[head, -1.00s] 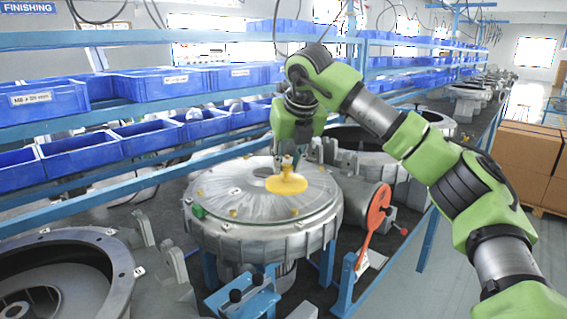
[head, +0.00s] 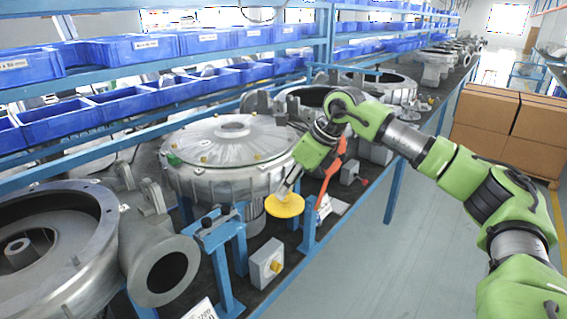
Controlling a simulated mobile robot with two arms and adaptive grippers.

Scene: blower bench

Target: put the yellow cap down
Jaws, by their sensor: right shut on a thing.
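The yellow cap (head: 285,206) is a round disc with a raised grip on top. My right gripper (head: 287,188) is shut on it and holds it, slightly tilted, in front of the round metal blower housing (head: 225,150). The cap appears to hang in the air above the dark bench, near its front edge. The housing's lid shows a round opening or recess at its centre (head: 233,125). My left gripper is not in view.
A blue clamp stand (head: 216,232) and a grey box with a yellow knob (head: 266,262) stand left of and below the cap. An orange-red handled part (head: 331,180) is close behind the gripper. A large open casing (head: 60,240) fills the lower left. Blue bins (head: 67,122) line the rack behind.

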